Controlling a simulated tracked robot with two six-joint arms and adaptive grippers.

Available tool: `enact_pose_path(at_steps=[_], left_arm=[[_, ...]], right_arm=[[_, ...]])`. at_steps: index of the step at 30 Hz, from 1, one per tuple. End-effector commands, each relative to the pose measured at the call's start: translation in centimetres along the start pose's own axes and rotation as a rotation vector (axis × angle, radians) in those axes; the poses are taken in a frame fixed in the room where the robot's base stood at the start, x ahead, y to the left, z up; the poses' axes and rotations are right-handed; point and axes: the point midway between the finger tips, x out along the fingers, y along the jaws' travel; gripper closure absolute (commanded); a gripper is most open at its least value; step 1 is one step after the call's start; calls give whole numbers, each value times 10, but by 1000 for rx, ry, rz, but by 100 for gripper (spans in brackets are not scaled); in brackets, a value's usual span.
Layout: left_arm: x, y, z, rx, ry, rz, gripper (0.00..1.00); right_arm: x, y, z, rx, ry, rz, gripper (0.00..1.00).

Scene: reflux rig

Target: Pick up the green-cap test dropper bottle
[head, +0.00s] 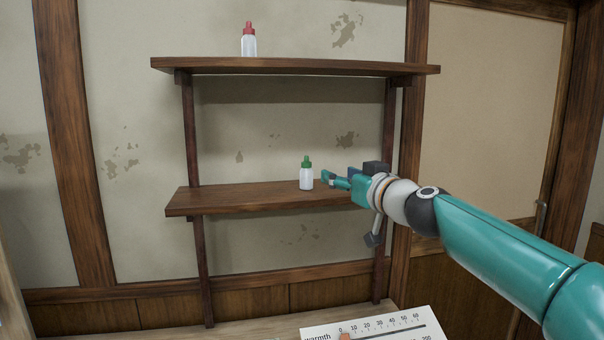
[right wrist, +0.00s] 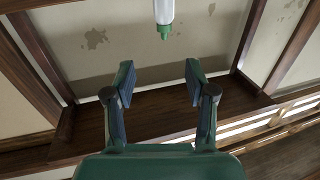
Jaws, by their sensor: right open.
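The green-cap dropper bottle (head: 306,176) is white with a green cap and stands upright on the lower shelf (head: 240,197) in the head view. My right gripper (head: 326,178) is just to the right of the bottle at about its height, its fingers pointing left at it. In the right wrist view, the bottle (right wrist: 163,18) shows upside down at the top edge, beyond the two spread fingertips (right wrist: 158,80). The fingers are open with nothing between them. The bottle's far end is cut off in that view. My left gripper is not in view.
A red-cap dropper bottle (head: 249,40) stands on the upper shelf (head: 300,66). A shelf post (head: 388,130) rises close behind my right gripper. A card with a warmth scale (head: 375,329) lies below at the front. The lower shelf is clear left of the green-cap bottle.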

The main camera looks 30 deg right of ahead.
Motion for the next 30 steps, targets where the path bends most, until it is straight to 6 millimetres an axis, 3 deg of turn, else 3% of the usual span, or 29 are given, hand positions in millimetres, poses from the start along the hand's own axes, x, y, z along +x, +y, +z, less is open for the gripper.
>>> enact_pose_path(at_steps=[9, 13, 20, 30], left_arm=[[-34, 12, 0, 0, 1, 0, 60], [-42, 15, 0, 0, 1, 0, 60], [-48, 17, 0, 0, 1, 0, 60], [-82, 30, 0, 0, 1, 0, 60]], right_arm=[[75, -10, -2, 1, -5, -16, 45], [93, -12, -1, 1, -4, -18, 45], [105, -13, 0, 1, -4, -19, 45], [145, -14, -1, 1, -5, -20, 45]])
